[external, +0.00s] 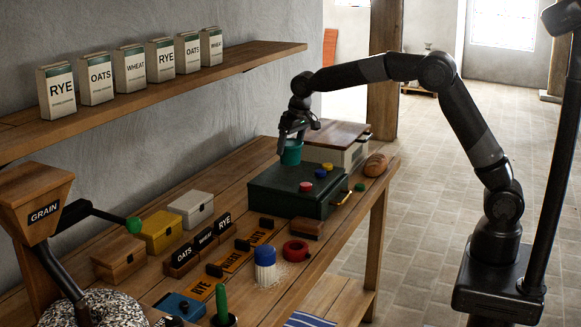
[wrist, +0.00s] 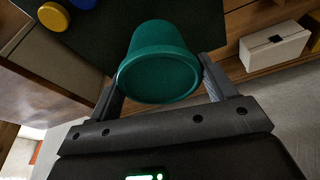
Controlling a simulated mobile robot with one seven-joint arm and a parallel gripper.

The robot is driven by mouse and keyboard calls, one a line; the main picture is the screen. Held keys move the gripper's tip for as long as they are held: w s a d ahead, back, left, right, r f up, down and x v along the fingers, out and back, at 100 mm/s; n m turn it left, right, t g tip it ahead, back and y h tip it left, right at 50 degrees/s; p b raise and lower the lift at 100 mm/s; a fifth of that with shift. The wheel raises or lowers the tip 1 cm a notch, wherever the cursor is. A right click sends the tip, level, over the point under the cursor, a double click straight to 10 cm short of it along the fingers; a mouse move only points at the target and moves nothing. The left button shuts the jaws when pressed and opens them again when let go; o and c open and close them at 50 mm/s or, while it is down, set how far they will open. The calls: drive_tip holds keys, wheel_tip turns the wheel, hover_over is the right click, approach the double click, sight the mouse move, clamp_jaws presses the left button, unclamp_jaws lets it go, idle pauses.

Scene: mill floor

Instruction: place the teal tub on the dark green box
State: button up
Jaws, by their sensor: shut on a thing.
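My gripper (external: 292,137) is shut on the teal tub (external: 291,153), a small tapered cup. In the wrist view the tub (wrist: 158,62) sits between both fingers, its round end facing the camera. The dark green box (external: 285,193) is a wide, low box with a brass handle on the workbench. The tub is at the box's far left edge in the external view; whether it touches the lid cannot be told. The dark green lid (wrist: 105,30) shows beyond the tub in the wrist view.
On the box lid stand a red cap (external: 306,187), a blue cap (external: 320,173) and a yellow cap (external: 327,166). A wood-topped cream bin (external: 353,152) is behind, with bread (external: 375,165) beside it. A cream box (external: 190,208) and yellow box (external: 160,231) stand left.

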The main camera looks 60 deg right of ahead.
sight(286, 158)
drive_tip(key=shift+w+a+f, duration=0.35)
drive_tip(key=shift+a+f, duration=0.1)
drive_tip(key=shift+a, duration=0.25)
drive_tip(key=shift+f, duration=2)
drive_tip(key=shift+f, duration=0.1)
drive_tip(key=o, duration=1.1)
drive_tip(key=shift+f, duration=0.1)
